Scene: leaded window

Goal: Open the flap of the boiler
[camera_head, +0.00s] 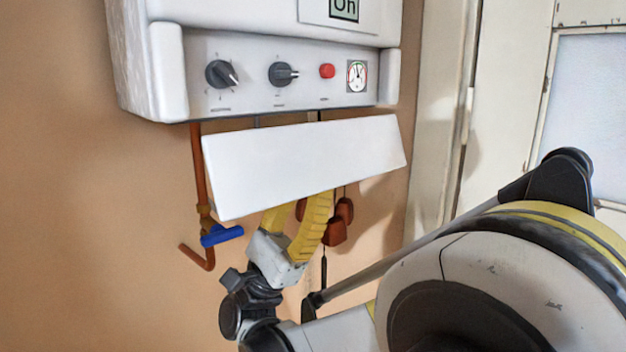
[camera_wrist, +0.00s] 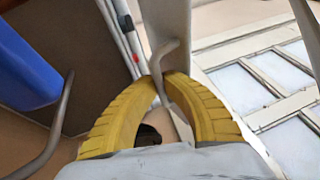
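The white boiler (camera_head: 270,20) hangs on the wall at the top left of the head view. Its flap (camera_head: 300,162) is a plain white panel, swung down and tilted outward below the exposed control panel. My gripper (camera_head: 300,212) has yellow fingers and reaches up from below behind the flap, which hides its fingertips.
Knobs (camera_head: 221,74), a red button (camera_head: 327,71) and a gauge sit on the control panel. A copper pipe (camera_head: 198,165) with a blue valve lever (camera_head: 221,235) is left of my gripper. Reddish-brown parts (camera_head: 336,230) hang behind it. A window frame (camera_head: 600,100) is at the right.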

